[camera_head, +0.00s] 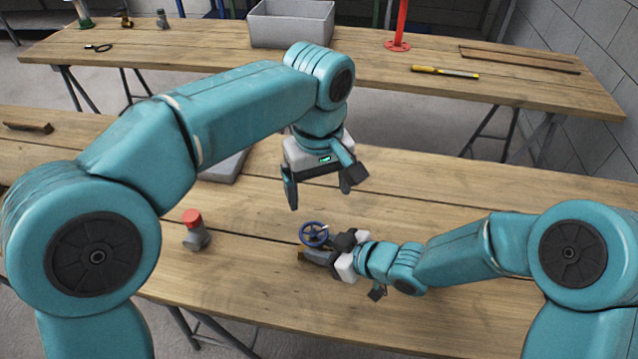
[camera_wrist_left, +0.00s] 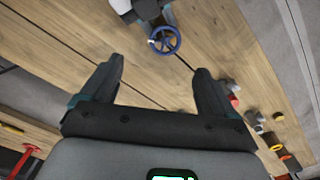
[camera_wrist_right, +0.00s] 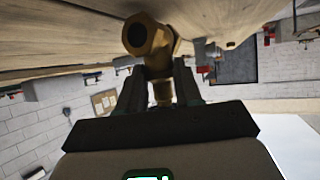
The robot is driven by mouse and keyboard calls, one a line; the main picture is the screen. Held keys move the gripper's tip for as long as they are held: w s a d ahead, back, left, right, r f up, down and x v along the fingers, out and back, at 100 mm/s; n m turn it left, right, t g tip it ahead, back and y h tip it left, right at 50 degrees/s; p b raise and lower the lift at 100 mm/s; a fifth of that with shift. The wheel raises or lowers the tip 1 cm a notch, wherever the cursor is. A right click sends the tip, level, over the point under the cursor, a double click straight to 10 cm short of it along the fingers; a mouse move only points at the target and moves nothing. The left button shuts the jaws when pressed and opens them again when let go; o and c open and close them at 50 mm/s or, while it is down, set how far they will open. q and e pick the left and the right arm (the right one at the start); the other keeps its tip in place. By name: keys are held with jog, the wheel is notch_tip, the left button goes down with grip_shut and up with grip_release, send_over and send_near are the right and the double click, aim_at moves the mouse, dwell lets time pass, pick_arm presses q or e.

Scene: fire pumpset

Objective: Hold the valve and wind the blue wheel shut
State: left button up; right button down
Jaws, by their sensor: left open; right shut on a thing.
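The blue wheel (camera_head: 314,234) sits on the valve, just above the wooden table in the head view. The wheel also shows in the left wrist view (camera_wrist_left: 164,40), ahead of the open fingers. The brass valve body (camera_wrist_right: 150,40) shows in the right wrist view between the fingers. My right gripper (camera_head: 325,252) is shut on the valve; its fingers (camera_wrist_right: 158,80) clasp the brass part. My left gripper (camera_head: 322,192) is open and empty, pointing down above the table, and apart from the wheel. The gripper hides much of the valve in the head view.
A grey fitting with a red cap (camera_head: 195,230) stands left of the valve on the near table (camera_head: 480,205). A grey tray (camera_head: 225,167) lies partly behind my left arm. A far table holds a grey bin (camera_head: 290,25) and a red post (camera_head: 400,25).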

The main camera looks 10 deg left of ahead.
pick_arm(q)
jog(key=shift+r, duration=0.35)
jog(key=n+g+h, duration=0.1)
jog(key=n+h, duration=0.3)
jog(key=n, duration=0.7)
send_near(312, 231)
jog(key=x, duration=0.7)
jog(key=shift+s+d+r, duration=0.1)
jog(key=shift+f, duration=0.4)
